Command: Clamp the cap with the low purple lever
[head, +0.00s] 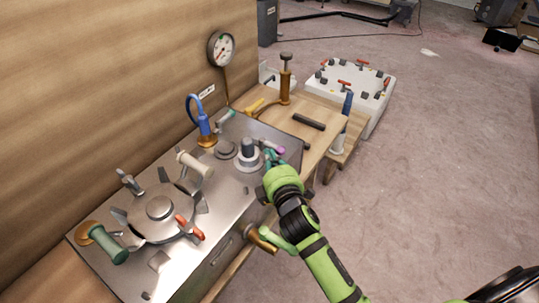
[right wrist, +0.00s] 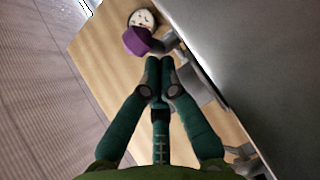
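The low purple lever (head: 272,147) sits at the right end of the metal bench top, just beyond my right gripper in the head view. Beside it is a round grey fitting with a dark top, which looks like the cap (head: 248,150). My right gripper (head: 271,158) is at the bench edge. In the right wrist view the fingertips of my right gripper (right wrist: 159,65) are together with nothing visible between them. The thick purple handle (right wrist: 137,42) is just ahead of them, slightly left; I cannot tell whether they touch it. My left gripper is out of view.
A large round cover (head: 158,208) with several clamps and a red lever (head: 190,228) fills the near bench. A blue-handled clamp (head: 199,115) stands behind. A brass-and-black upright tool (head: 286,80) and black bar (head: 308,121) are on the wooden top. A gauge (head: 221,48) hangs on the wall.

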